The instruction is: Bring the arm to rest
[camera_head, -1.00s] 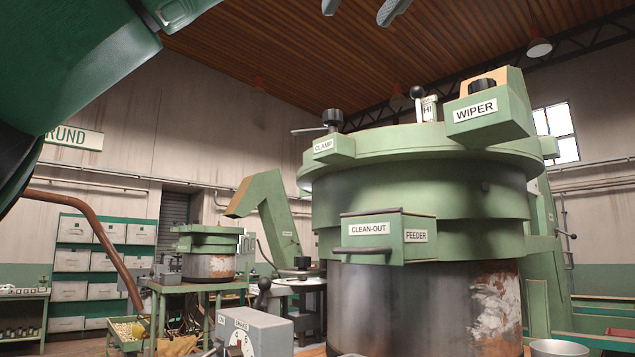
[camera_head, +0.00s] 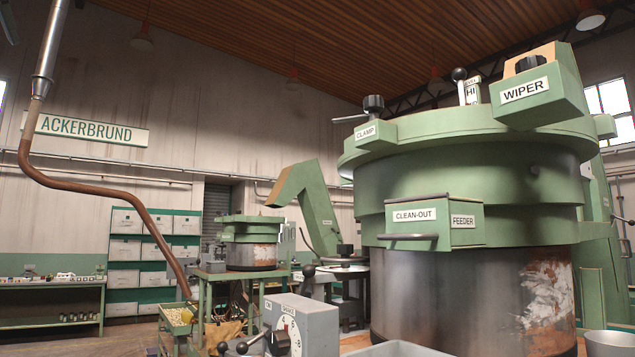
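Neither of my grippers shows in the head view, and no arm link is clearly in the picture. The large green and steel feeder bowl (camera_head: 470,290) stands at the right. Its labelled parts are the wiper box (camera_head: 540,90), the clamp knob (camera_head: 373,104) and the clean-out drawer (camera_head: 420,222), which looks shut. A grey control box (camera_head: 303,325) with a dial stands at the lower middle.
A smaller green feeder (camera_head: 250,243) stands on a green stand further back. A brown pipe (camera_head: 110,192) bends down at the left. Shelves of grey bins (camera_head: 125,250) and a bench (camera_head: 50,285) line the back wall. A metal bowl (camera_head: 608,343) sits at the lower right.

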